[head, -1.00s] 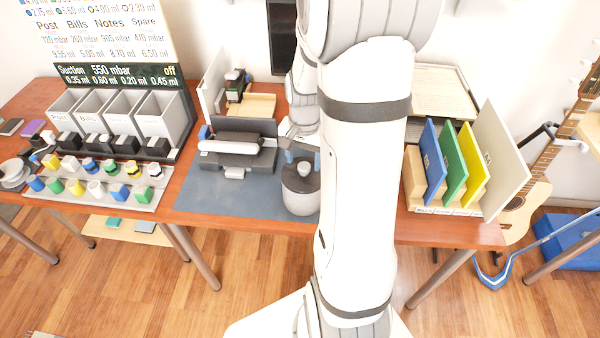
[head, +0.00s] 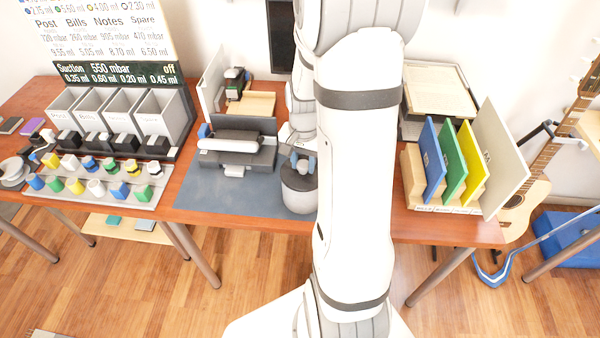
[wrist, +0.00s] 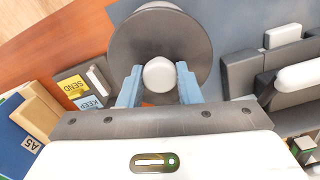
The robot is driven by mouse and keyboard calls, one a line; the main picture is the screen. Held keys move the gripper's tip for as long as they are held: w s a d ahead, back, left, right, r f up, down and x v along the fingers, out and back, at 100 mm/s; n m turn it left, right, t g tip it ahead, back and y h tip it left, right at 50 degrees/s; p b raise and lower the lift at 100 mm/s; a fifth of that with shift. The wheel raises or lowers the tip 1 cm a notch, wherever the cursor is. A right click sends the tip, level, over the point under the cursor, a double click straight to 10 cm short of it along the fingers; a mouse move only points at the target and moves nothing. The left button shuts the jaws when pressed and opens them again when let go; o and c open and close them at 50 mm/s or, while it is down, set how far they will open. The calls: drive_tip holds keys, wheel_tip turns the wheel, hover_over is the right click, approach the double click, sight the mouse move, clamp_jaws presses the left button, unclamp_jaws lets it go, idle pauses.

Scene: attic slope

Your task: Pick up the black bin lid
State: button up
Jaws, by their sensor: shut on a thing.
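The black bin lid is a round dark disc (wrist: 125,45) with a pale round knob (wrist: 159,74), seen from above in the wrist view. My gripper (wrist: 159,82) has its blue fingers on both sides of the knob, shut on it. In the head view the grey round bin (head: 299,196) stands at the right front of the blue-grey mat, with my gripper (head: 302,160) at its top. My arm hides part of this area. I cannot tell whether the lid rests on the bin or is slightly above it.
A dark grey machine with a white roller (head: 231,142) stands left of the bin. Upright blue, green and yellow folders (head: 455,164) stand in a wooden rack at right. Small SEND (wrist: 72,86) and KEEP (wrist: 90,102) labels lie near the bin. The mat's front (head: 235,202) is clear.

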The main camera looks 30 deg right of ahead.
sight(303, 163)
wheel_tip(303, 163, up, 10)
idle(0.6)
